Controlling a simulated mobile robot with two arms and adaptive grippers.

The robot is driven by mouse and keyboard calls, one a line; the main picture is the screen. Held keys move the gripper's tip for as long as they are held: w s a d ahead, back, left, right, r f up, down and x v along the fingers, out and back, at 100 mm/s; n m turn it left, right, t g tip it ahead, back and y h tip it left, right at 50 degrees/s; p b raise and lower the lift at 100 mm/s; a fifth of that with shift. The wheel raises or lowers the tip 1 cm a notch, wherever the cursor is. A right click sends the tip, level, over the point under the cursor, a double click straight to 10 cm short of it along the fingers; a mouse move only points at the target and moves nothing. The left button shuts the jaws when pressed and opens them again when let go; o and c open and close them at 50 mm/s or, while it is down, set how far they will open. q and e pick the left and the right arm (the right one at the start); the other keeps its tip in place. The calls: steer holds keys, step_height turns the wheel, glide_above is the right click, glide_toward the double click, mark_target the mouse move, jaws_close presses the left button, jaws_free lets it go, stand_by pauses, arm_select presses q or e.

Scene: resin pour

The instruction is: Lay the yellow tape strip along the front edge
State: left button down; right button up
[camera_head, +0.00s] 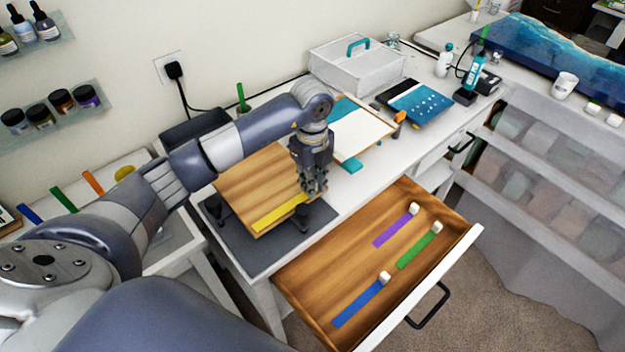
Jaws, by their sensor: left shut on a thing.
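The yellow tape strip (279,214) lies along the near edge of the wooden board (245,184), slanting up to the right. The board rests on black supports above a dark mat (243,252) on the white desk. My left gripper (314,190) points down at the strip's right end and is shut on it; the fingers hide that end. Whether the whole strip touches the board I cannot tell. My right gripper is not in view.
An open wooden drawer (297,274) sticks out in front, holding purple (390,231), green (413,252) and blue (357,304) strips with white ends.

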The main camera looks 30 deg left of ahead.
arm_select(q)
steer(key=shift+f, duration=0.1)
stand_by(0.5)
steer(key=c, duration=1)
jaws_free()
steer(key=shift+o, duration=0.7)
steer(key=shift+r+p, duration=2.1)
steer(key=shift+r, duration=0.95)
steer(key=shift+s+f, duration=0.1)
